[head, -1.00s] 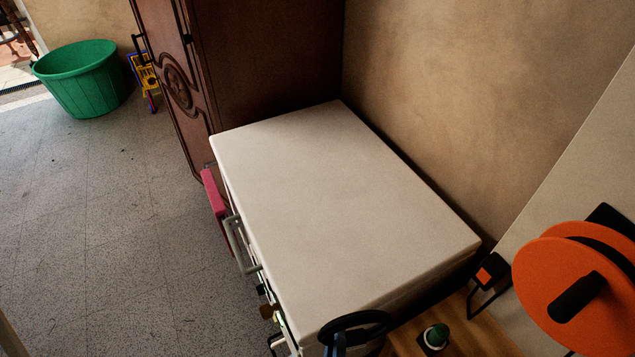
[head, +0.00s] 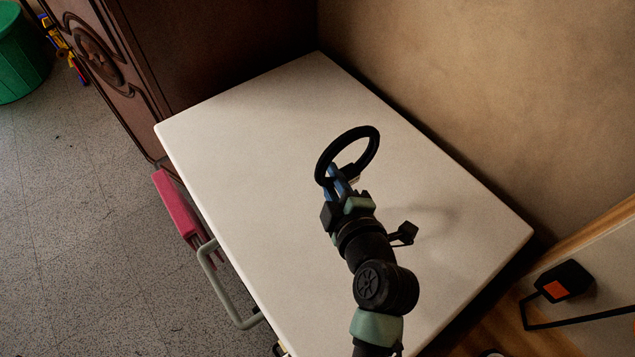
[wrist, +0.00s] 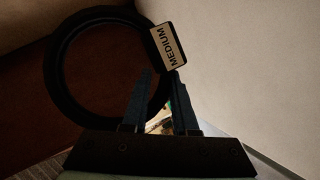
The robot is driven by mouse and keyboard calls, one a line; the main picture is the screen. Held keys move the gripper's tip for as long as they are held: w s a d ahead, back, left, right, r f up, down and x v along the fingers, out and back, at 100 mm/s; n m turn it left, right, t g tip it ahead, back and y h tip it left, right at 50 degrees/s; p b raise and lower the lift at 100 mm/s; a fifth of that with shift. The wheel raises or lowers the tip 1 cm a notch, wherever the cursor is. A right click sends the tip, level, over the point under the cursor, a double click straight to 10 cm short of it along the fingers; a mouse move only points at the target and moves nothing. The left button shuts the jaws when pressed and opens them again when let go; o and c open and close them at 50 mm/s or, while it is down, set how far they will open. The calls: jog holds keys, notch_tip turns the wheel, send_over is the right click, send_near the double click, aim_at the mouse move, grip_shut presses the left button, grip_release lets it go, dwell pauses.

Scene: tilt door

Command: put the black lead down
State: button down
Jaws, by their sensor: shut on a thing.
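The black lead (head: 323,160) is a coiled black ring, with a white tag reading "MEDIUM" (wrist: 168,46) in the wrist view. My gripper (head: 338,176) is shut on the near edge of the ring, with blue fingers on it. In the wrist view the fingertips (wrist: 161,76) meet at the ring's right side, near the tag. The ring is tilted and shows over the middle of the white cabinet top (head: 235,130). A soft shadow lies to the right of the arm, and the ring seems held above the top. The exact gap cannot be told.
The white top is bare around the ring. A dark wooden wardrobe (head: 210,50) stands behind it and a beige wall (head: 480,90) runs along the right. A grey handle (head: 222,290) and a pink item (head: 178,205) stick out at the left side. An orange-black object (head: 563,282) is lower right.

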jog(key=shift+w+d+r+n+y, duration=0.3)
jog(key=shift+d+b, duration=0.1)
jog(key=shift+b, duration=0.2)
notch_tip(320, 180, down, 9)
jog(key=shift+f, duration=0.15)
jog(key=shift+f, duration=0.2)
jog(key=c, duration=1)
grip_release()
jog(key=shift+o, duration=0.2)
jog(key=shift+r, duration=0.15)
